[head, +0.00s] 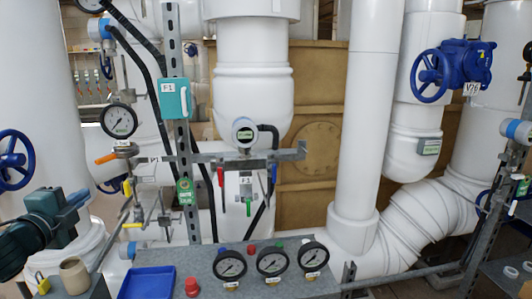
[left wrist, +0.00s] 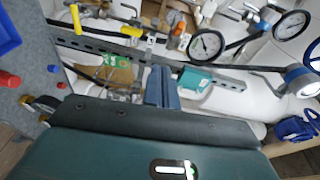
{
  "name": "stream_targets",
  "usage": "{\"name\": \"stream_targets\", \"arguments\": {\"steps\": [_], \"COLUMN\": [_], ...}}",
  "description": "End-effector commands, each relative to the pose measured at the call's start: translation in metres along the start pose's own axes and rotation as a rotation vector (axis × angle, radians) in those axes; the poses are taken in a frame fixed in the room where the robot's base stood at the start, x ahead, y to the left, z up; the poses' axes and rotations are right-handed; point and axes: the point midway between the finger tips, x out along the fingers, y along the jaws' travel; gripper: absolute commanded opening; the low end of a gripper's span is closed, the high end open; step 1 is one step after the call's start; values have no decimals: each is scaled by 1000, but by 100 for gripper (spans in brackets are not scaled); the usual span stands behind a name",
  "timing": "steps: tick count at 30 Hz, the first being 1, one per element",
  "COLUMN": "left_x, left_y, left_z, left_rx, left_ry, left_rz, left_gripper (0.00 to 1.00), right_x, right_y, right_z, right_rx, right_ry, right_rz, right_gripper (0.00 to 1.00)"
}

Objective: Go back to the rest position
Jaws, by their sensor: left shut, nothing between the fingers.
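My left gripper (head: 80,197) is at the lower left of the head view, on a dark green arm coming in from the left edge. Its narrow blue-grey fingers point right toward the pipework and valve levers. In the left wrist view the fingers (left wrist: 161,86) are together and hold nothing. Behind them there are a perforated metal rail, a teal box (left wrist: 195,78) and a gauge (left wrist: 206,45). I cannot tell how far the fingertips are from these. My right gripper does not show in either view.
A grey bench with a blue tray (head: 147,283), a red knob (head: 192,287) and three gauges (head: 272,263) spans the front. A beige cup (head: 73,276) and yellow padlock (head: 42,283) sit below my left gripper. An upright rail (head: 180,140) and yellow levers (head: 127,188) stand to its right.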

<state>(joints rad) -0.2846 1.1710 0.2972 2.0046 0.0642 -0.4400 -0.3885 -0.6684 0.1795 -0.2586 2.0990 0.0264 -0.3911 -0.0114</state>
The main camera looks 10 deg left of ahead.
Motion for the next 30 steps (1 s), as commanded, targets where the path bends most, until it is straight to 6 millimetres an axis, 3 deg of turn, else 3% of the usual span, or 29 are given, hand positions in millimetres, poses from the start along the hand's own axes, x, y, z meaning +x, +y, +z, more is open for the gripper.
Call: {"name": "stream_targets", "arguments": {"steps": [5,8,12,15,19,24,30], "left_x": [-25,-53,-101,-141,-187,-224,-235], "left_y": [111,180,261,305,339,352,354], "left_z": [-17,-41,-93,-140,-205,-265,-285], "left_rx": [-241,-414,-668,-859,-1093,-1302,-1371], "left_ry": [-11,-23,-48,-73,-107,-142,-153], "left_rz": [170,280,427,525,628,705,727], "left_gripper": [0,0,0,0,0,0,0], "right_x": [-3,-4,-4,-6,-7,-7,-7], "right_y": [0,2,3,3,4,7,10], "right_z": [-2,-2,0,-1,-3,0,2], "right_rx": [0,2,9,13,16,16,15], "right_ry": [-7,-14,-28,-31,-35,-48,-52], "right_rz": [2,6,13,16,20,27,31], "right_gripper": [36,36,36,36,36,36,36]}}
